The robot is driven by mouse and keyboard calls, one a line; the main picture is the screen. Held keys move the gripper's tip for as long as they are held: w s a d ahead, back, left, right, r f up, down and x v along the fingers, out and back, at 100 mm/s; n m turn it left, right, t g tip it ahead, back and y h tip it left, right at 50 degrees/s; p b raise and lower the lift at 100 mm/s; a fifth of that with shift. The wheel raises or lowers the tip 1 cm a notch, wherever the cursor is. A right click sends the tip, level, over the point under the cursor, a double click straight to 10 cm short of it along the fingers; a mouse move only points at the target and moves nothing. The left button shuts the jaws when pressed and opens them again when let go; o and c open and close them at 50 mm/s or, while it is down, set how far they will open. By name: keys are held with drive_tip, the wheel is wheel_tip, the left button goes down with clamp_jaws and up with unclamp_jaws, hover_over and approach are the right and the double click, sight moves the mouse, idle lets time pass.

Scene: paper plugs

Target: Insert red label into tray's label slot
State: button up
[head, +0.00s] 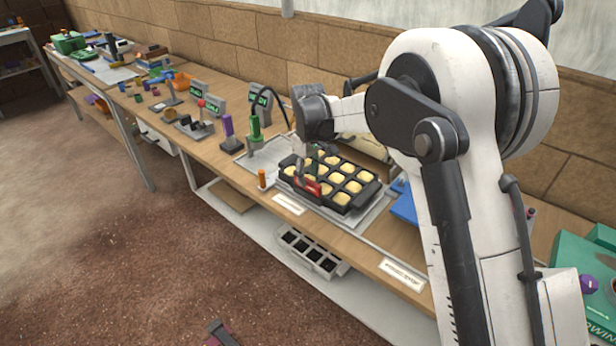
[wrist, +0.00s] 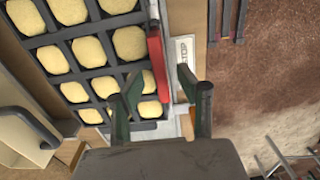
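The black tray (head: 350,206) holds pale yellow plugs in its square cells, and it also fills the left of the wrist view (wrist: 88,33). The red label (head: 313,188) is at the tray's near-left side in the head view. In the wrist view the red label (wrist: 157,55) is a long bar along the tray's edge. My gripper (head: 309,168) is low over this side of the tray. In the wrist view my gripper (wrist: 158,83) has its fingers apart, with the label's lower end between them in the picture. Whether the label sits in a slot cannot be told.
An orange peg (head: 262,179) stands left of the tray. A white table label (head: 289,204) is on the front edge. A green-topped tool (head: 255,132) and a purple block (head: 228,127) stand behind left. A blue item (head: 404,207) lies right of the tray.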

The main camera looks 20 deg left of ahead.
sight(308, 180)
drive_tip(key=shift+r+p, duration=0.7)
drive_tip(key=shift+r, duration=1.2)
wheel_tip(308, 180, up, 11)
drive_tip(key=s+d+r+m+t, duration=0.1)
drive_tip(key=s+d+r+m, duration=0.1)
drive_tip(key=d+r, duration=0.35)
drive_tip(key=s+d+r+m+t, duration=0.1)
drive_tip(key=s+d+r, duration=0.15)
drive_tip(key=d, duration=0.65)
drive_tip(key=s+d+r+m+t, duration=0.25)
drive_tip(key=s+d+m, duration=0.45)
drive_tip(key=s+d, duration=1.1)
drive_tip(key=s+d+f+m+t, duration=0.2)
drive_tip(key=s+d+f+m, duration=0.1)
drive_tip(key=s+d+f, duration=0.4)
drive_tip(key=shift+s+d+t, duration=0.35)
drive_tip(key=shift+s+d, duration=0.65)
drive_tip(key=shift+d, duration=0.2)
